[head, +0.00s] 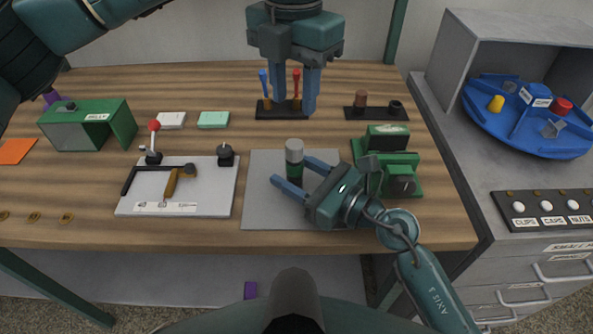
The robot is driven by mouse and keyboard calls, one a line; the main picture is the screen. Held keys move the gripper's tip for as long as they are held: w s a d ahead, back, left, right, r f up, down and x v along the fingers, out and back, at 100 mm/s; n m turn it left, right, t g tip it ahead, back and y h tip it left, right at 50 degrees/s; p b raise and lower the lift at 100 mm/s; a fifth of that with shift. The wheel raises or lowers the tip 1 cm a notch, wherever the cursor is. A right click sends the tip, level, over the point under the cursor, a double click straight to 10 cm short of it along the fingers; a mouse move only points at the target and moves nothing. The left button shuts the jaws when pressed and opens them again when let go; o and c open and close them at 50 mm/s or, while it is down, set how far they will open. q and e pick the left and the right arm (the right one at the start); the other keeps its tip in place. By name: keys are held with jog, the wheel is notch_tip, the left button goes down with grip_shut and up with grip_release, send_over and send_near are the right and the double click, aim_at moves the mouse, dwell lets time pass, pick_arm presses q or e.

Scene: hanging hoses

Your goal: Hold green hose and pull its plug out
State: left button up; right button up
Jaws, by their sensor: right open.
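No hanging hose shows. My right gripper (291,171) is open, low over the mat, with its fingertips on either side of the green cylinder; I cannot tell if they touch it. My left gripper (296,103) points down at the back of the bench. Its fingers are apart, and a red-handled tool (296,84) shows between them.
A dark rack (268,114) holds the red tool and a blue-handled one (264,83). A green vice-like device (399,182) stands right of the mat. A white board (205,195) with a hammer and a red-knobbed lever lies left. A blue turntable (520,125) stands far right.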

aim_at(297, 145)
jog(key=c, duration=1)
pick_arm(q)
jog(key=shift+o, duration=1.4)
pick_arm(e)
jog(key=shift+c, duration=0.3)
pick_arm(q)
jog(key=shift+o, duration=0.2)
jog(key=m, duration=0.4)
jog(key=shift+r+m, duration=0.2)
jog(key=shift+m, duration=0.1)
jog(key=m, duration=1.3)
jog(key=shift+s+d+f, duration=0.15)
notch_tip(297, 145, down, 11)
